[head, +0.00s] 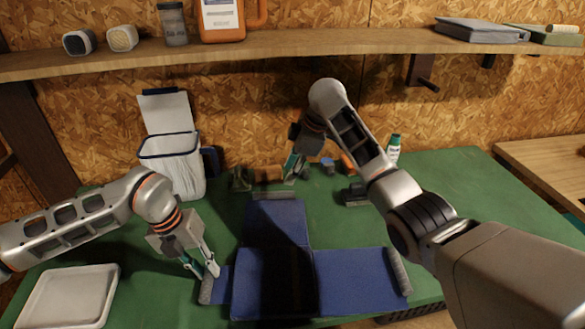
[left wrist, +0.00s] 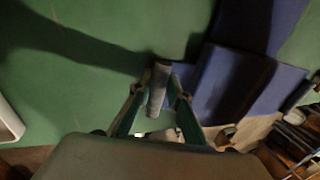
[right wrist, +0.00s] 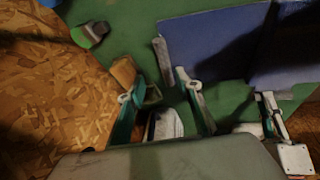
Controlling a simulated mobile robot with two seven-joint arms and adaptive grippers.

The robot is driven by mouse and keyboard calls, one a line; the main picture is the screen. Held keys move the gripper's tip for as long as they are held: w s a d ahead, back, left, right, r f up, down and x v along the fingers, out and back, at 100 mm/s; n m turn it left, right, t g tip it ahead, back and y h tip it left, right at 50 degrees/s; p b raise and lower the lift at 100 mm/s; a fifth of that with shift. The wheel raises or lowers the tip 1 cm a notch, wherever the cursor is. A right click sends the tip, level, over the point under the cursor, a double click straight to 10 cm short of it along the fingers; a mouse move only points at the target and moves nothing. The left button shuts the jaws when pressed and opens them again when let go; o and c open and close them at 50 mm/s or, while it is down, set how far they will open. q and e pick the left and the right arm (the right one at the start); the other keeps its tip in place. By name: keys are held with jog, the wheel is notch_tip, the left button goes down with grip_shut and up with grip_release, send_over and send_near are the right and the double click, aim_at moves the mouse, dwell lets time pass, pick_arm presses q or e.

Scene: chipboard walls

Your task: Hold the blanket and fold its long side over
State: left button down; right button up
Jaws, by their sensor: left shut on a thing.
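The blue blanket (head: 275,268) lies on the green table in several flat panels, with grey bars along its outer edges. One panel stretches toward the back, one to the right and a short one to the left. My left gripper (head: 205,268) is shut on the left grey bar (head: 206,290); the left wrist view shows this bar (left wrist: 158,88) between the fingers. My right gripper (head: 292,172) is open and empty beyond the back grey bar (head: 274,194). In the right wrist view, that bar (right wrist: 162,60) is outside the fingers. A dark shadow covers part of the blanket.
A white-lined bin (head: 172,168) stands at the back left, and a pale tray (head: 66,296) lies at the front left. Small tools and blocks (head: 258,174) and a white-green bottle (head: 393,149) line the back. A loaded shelf (head: 290,45) runs above.

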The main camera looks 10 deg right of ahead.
aim_at(281, 192)
jog(key=shift+g, duration=0.3)
jog(key=shift+x, duration=4.3)
jog(key=shift+f, duration=0.5)
jog(key=c, duration=0.9)
